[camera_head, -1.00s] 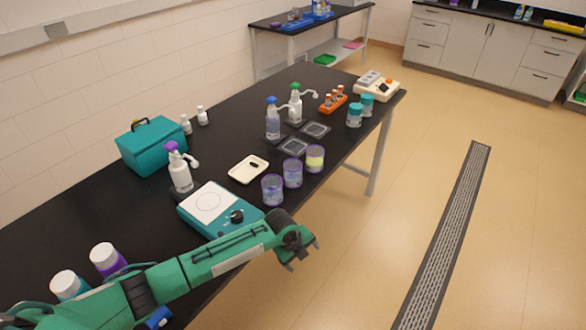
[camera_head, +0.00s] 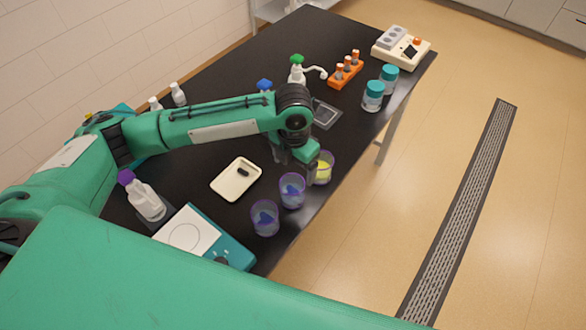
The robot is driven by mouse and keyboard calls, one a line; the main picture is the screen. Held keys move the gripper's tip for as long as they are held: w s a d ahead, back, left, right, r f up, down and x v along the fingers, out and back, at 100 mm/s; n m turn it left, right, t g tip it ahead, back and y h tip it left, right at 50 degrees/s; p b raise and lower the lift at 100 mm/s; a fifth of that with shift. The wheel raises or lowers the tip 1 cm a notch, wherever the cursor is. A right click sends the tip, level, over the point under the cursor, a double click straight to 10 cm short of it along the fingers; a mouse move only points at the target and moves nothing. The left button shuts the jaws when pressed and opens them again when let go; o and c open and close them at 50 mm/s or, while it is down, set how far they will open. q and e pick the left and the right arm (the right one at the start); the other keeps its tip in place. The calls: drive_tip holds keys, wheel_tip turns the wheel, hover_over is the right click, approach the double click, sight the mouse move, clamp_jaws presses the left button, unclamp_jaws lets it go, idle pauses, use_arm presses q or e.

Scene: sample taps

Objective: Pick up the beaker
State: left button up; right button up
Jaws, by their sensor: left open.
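Three clear beakers with purple rims stand in a row along the table's near right edge. The farthest beaker (camera_head: 325,170) holds something yellow. The middle beaker (camera_head: 292,191) and the nearest beaker (camera_head: 265,218) show blue-purple inside. My left gripper (camera_head: 298,164) is open and points down, just left of the yellow-filled beaker and behind the middle one. One finger overlaps the yellow-filled beaker's left side in the picture; I cannot tell whether they touch. My right gripper is not in view.
A cream tray (camera_head: 236,180) and a teal stirrer plate (camera_head: 190,237) lie left of the beakers. A purple-capped bottle (camera_head: 146,199) stands farther left. Teal-lidded jars (camera_head: 373,96) and an orange rack (camera_head: 346,70) are beyond. Open floor lies to the right.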

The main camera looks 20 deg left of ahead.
use_arm(q)
drive_tip(key=p, duration=0.2)
approach(292, 192)
drive_tip(key=s, duration=0.1)
drive_tip(key=f, duration=0.3)
drive_tip(key=shift+d+f, duration=0.3)
drive_tip(key=shift+d, duration=0.05)
wheel_tip(292, 192, down, 4)
drive_tip(key=p, duration=0.2)
drive_tip(key=shift+a+p, duration=0.15)
drive_tip(key=shift+p, duration=0.25)
drive_tip(key=shift+f, duration=0.5)
drive_tip(key=c, duration=1.1)
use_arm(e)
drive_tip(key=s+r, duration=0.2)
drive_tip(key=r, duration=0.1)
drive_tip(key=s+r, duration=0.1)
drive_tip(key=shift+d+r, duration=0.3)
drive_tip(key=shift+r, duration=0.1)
use_arm(q)
drive_tip(key=shift+r, duration=0.2)
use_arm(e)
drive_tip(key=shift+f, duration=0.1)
